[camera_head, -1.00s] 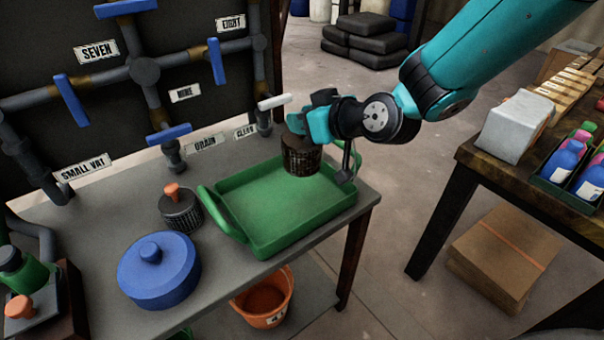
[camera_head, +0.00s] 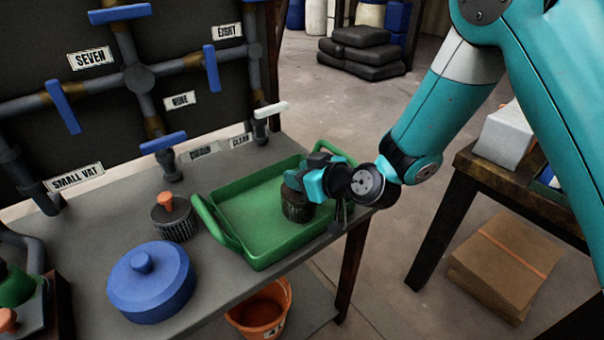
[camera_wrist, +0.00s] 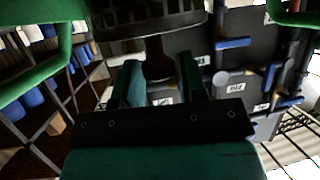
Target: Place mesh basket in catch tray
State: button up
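The dark mesh basket (camera_head: 297,207) is inside the green catch tray (camera_head: 262,262), towards its right end. It looks upright and low, at or just above the tray floor; I cannot tell if it touches. My gripper (camera_head: 312,182) reaches in from the right and is shut on the basket's knob. In the wrist view the knob (camera_wrist: 159,62) sits between the two fingers of my gripper (camera_wrist: 160,72), with the ribbed basket (camera_wrist: 150,18) beyond. Part of the basket's top is hidden by the gripper in the head view.
A second mesh basket (camera_head: 175,222) with an orange knob stands left of the tray. A blue lid (camera_head: 150,285) lies nearer the front. Pipes with blue handles (camera_head: 163,141) and a white handle (camera_head: 271,110) rise behind. An orange bucket (camera_head: 262,308) is below the table (camera_head: 95,225).

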jog(key=shift+o, duration=1.2)
jog(key=b+v, duration=0.8)
jog(key=v, duration=0.4)
jog(key=s+d+r+g+h, duration=0.1)
jog(key=s+d+g+h, duration=0.1)
jog(key=s+g, duration=0.3)
jog(key=s+d+r+m+g+h, duration=0.1)
jog(key=s+g, duration=0.4)
jog(key=s, duration=0.9)
jog(key=shift+s+d+r+m+h, duration=0.3)
jog(key=shift+d+r+h, duration=0.1)
jog(key=shift+d+h, duration=0.55)
